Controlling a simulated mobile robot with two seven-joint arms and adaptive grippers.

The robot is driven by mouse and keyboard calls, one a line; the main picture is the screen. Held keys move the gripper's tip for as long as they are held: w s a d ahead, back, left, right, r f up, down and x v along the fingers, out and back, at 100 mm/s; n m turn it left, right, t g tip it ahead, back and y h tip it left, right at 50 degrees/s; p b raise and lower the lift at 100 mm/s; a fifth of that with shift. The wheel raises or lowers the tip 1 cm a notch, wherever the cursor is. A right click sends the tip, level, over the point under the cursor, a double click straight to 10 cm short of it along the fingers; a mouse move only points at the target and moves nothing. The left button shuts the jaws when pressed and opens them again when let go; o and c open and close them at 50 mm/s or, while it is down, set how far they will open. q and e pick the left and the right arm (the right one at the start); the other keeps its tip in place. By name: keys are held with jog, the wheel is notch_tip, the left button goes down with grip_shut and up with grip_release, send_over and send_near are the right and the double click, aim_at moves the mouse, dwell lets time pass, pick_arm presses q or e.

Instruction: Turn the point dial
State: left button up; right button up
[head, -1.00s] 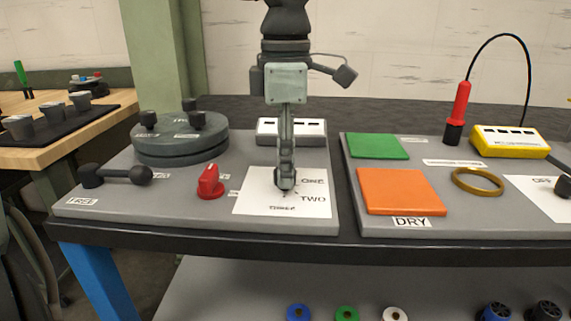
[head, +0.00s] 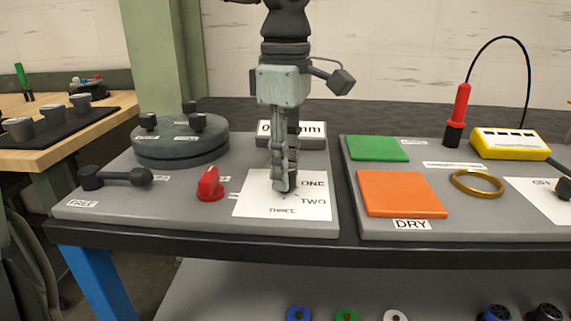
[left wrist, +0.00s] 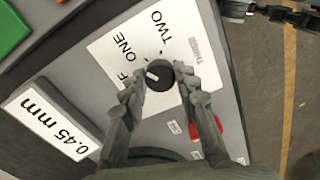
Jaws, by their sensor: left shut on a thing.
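The point dial (left wrist: 158,75) is a dark round knob with a white pointer mark, on a white card (left wrist: 112,65) lettered ONE, TWO and THREE and a partly covered word. In the left wrist view its pointer lies towards the partly covered word. My left gripper (left wrist: 160,92) is shut on the dial, one finger on each side. In the head view the left gripper (head: 283,188) comes down over the card (head: 250,206) and hides most of the dial.
A red knob (head: 210,185) stands just left of the card, with a black lever (head: 120,177) and a round grey disc fixture (head: 180,142) beyond. A display reading 0.45 mm (left wrist: 50,118) is behind. An orange pad (head: 400,193) lies to the right.

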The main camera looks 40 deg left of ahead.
pick_arm(q)
jog(key=o, duration=1.2)
jog(key=shift+c, duration=0.2)
notch_tip(320, 180, up, 12)
jog(key=shift+s, duration=0.1)
